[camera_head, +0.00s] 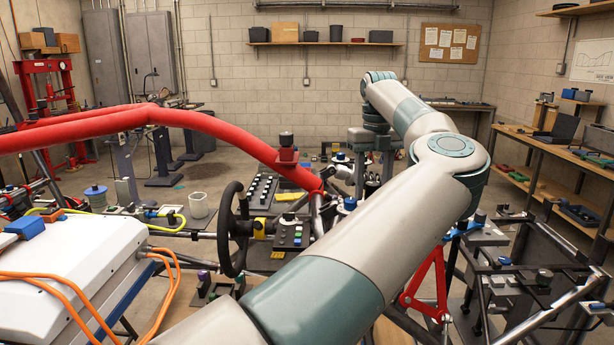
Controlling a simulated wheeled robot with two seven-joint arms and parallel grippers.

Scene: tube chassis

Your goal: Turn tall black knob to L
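One of my arms, which I take as the left, comes in from the bottom left of centre, rises right to an elbow and folds back to a wrist hanging over the workbench. My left gripper (372,172) is small and partly hidden there by the arm; its fingers are unclear. Several black knobs are in view, and I cannot tell which is the tall one. One black knob (287,139) stands on a red block on the red tube. Another knob (289,216) sits on a small switch panel (291,238) beside the steering wheel. No L mark is readable. My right gripper is not in view.
A black steering wheel (228,229) stands left of the small panel. A red tube (215,127) curves across the left and middle. A white battery-like box (75,268) with orange cables fills the lower left. Black frame tubes and mounted parts crowd the right.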

